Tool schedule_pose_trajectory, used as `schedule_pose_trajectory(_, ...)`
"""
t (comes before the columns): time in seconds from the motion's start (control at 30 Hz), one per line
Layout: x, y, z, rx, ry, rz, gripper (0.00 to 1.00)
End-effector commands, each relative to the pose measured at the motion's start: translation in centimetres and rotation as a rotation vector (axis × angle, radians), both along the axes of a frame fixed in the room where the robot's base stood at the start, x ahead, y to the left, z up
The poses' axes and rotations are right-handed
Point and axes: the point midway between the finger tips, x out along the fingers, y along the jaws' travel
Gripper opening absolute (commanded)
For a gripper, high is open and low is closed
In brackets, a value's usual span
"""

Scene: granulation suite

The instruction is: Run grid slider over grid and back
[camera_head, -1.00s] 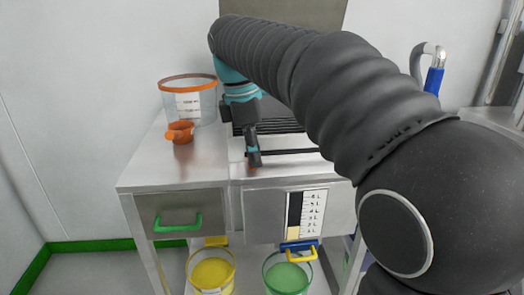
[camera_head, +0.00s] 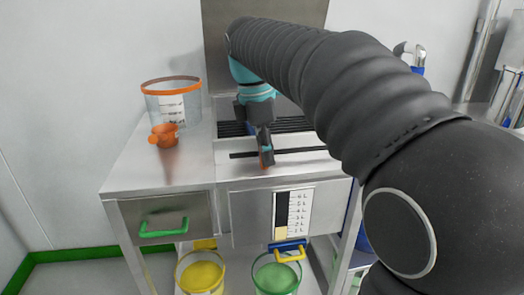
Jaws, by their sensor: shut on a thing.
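The grid (camera_head: 292,124) is a set of dark bars set into the steel bench top, partly hidden behind my gripper and arm. In front of it a dark slot (camera_head: 300,151) runs left to right. My gripper (camera_head: 266,160) points down at this slot, left of its middle. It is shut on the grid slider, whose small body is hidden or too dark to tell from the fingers. A stretch of slot shows on both sides of the gripper.
A clear tub with an orange rim (camera_head: 172,100) and an orange scoop (camera_head: 165,136) stand on the bench at left. Below are a drawer with a green handle (camera_head: 164,228), a litre gauge (camera_head: 293,212), a yellow bucket (camera_head: 201,274) and a green bucket (camera_head: 275,276).

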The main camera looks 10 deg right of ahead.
Motion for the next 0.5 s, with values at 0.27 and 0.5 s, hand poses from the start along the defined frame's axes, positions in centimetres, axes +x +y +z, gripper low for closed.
schedule_pose_trajectory(0.27,0.1,-2.0,0.1,-0.001,-0.003,-0.002,0.0)
schedule_pose_trajectory(0.5,0.2,-3.6,0.1,-0.001,-0.004,-0.001,0.0)
